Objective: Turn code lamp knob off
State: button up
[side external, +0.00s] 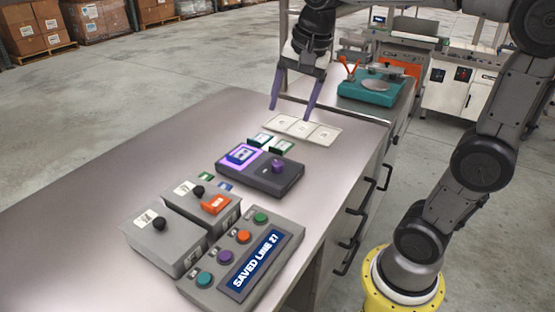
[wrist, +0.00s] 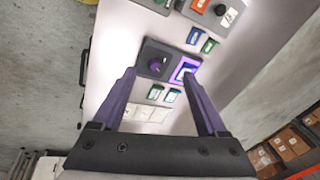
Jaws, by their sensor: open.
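The code lamp is a dark grey box (side external: 285,182) on the bench with a glowing purple pad at its left and a purple knob (side external: 278,166) at its right. A blue card (side external: 242,154) lies on the glowing pad. In the wrist view the knob (wrist: 156,67) shows beyond my left finger, beside the lit pad (wrist: 184,70). My gripper (side external: 292,106) has two purple fingers, open and empty. It is above the bench behind the lamp, over the white tray, apart from the knob. In the wrist view my gripper (wrist: 167,82) spans the view below the lamp.
A white sectioned tray (side external: 303,130) and green cards (side external: 281,146) lie behind the lamp. The bench left of the lamp is clear.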

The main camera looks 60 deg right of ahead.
jog(key=w+d+f+m+g, duration=0.2)
jog(key=w+d+f+m, duration=0.15)
jog(key=w+d, duration=0.35)
jog(key=g, duration=0.1)
send_over(277, 163)
notch_tip(277, 163, down, 7)
jog(key=shift+m+y, duration=0.3)
jog(key=shift+m, duration=0.15)
notch_tip(277, 163, down, 13)
jog(key=shift+f, duration=0.1)
grip_shut()
